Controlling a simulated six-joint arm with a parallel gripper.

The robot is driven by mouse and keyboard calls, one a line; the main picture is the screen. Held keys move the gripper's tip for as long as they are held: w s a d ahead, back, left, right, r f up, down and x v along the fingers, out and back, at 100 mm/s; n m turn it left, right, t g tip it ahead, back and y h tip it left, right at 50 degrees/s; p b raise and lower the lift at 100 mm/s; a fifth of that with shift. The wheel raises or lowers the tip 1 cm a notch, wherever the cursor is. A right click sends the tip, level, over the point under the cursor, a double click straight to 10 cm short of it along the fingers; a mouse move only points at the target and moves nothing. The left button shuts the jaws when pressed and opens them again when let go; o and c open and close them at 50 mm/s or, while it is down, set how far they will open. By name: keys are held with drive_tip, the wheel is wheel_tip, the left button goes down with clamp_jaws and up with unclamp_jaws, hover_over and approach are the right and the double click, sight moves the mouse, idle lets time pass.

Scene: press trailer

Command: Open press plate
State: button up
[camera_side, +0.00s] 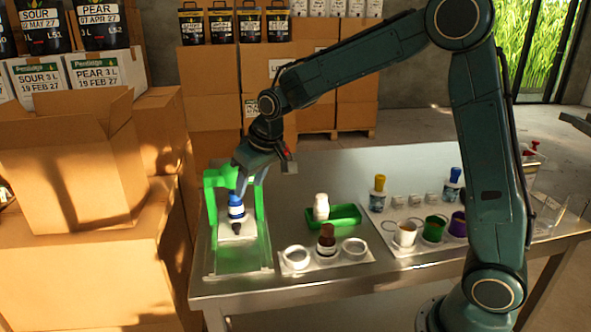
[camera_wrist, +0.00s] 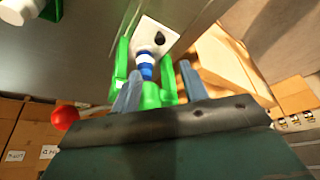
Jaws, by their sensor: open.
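The press stands at the left end of the metal table, with a bright green frame (camera_side: 262,215) and a clear base with green in it. A white plate (camera_side: 228,233) sits in the frame, with a blue-and-white cylinder (camera_side: 236,207) above it and a small black part at its front. My gripper (camera_side: 250,178) is open, pointing down at the top of the press. In the wrist view, the fingers (camera_wrist: 160,88) spread either side of the green frame's near part, with the blue-and-white cylinder (camera_wrist: 146,65) and white plate (camera_wrist: 152,28) beyond. Contact with the frame cannot be told.
A green tray (camera_side: 347,215), a white bottle (camera_side: 321,206) and a holder (camera_side: 296,258) with a brown bottle are right of the press. Several cups and bottles stand on a mat further right. Cardboard boxes (camera_side: 75,160) crowd the left. The back of the table is clear.

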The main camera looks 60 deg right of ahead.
sight(236, 225)
drive_tip(key=shift+w+f, duration=0.15)
drive_tip(key=shift+w, duration=0.05)
drive_tip(key=x, duration=1.3)
drive_tip(key=shift+f, duration=0.35)
drive_tip(key=shift+c, duration=0.4)
clamp_jaws()
